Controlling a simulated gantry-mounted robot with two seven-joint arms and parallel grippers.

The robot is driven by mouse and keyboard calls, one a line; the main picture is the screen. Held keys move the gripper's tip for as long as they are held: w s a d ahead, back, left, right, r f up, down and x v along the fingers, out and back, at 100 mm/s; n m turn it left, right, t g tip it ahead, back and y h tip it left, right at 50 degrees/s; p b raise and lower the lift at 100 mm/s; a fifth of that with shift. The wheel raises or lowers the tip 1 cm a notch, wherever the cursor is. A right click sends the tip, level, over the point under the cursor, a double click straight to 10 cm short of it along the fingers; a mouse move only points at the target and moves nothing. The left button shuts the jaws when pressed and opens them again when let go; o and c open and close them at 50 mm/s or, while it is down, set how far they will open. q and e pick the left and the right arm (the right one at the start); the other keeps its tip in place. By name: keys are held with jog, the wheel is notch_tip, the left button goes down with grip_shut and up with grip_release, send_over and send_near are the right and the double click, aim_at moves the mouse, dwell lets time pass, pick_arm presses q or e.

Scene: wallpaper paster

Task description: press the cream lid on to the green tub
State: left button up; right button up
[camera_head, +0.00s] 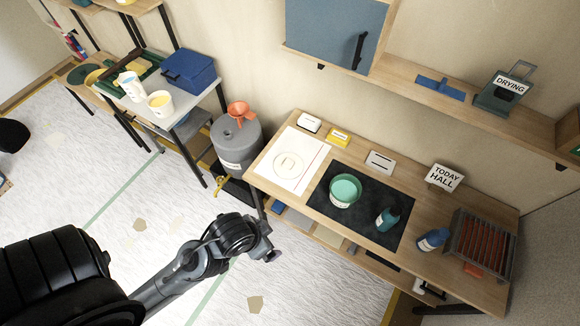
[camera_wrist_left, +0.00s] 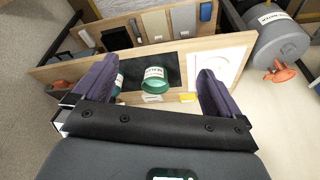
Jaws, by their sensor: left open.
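The green tub (camera_head: 345,191) stands open at the top on a black mat (camera_head: 324,203) on the wooden bench. It also shows in the left wrist view (camera_wrist_left: 155,80), between and beyond my fingers. A pale round shape with a raised handle-like mark, apparently the cream lid (camera_head: 288,165), lies flat on a white sheet left of the tub. My left gripper (camera_head: 268,253) is open and empty, in front of the bench and apart from both. My right gripper is not in view.
A teal bottle (camera_head: 388,219), a blue bottle (camera_head: 433,239) and a rack (camera_head: 482,244) stand right of the tub. Small boxes and a sign (camera_head: 445,177) line the back. A grey drum (camera_head: 237,142) with an orange funnel stands left of the bench. A shelf (camera_head: 430,85) hangs above.

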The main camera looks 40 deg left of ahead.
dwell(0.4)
pick_arm(q)
jog(key=c, duration=0.4)
